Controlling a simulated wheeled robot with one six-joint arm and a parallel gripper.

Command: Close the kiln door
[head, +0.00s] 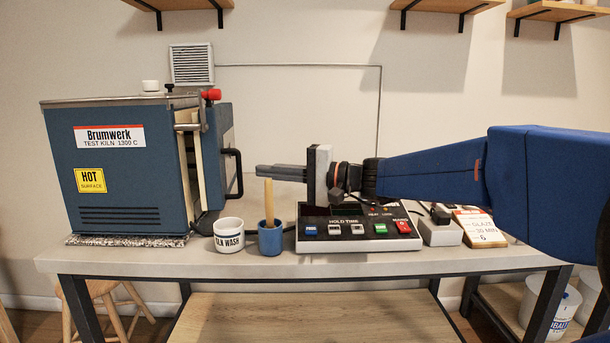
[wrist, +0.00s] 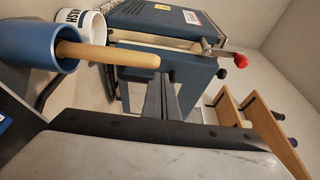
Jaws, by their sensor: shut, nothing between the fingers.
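The blue kiln (head: 120,165) stands at the left end of the table; it also shows at the top of the wrist view (wrist: 172,18). Its door (head: 222,130) is on the right side and stands open, with pale lining showing between door and body. The door (wrist: 150,88) fills the middle of the wrist view. A black handle (head: 239,172) sits on the door's outer face. A red-knobbed latch (head: 211,95) is at the top edge. My gripper (head: 262,171) is shut and empty, right of the handle and apart from it, pointing at the door.
A white lettered mug (head: 228,236) and a blue cup (head: 270,240) holding an upright wooden-handled tool (head: 269,200) stand below and left of my gripper. A control box (head: 355,230) with several buttons lies under my wrist. A white block (head: 440,232) is further right.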

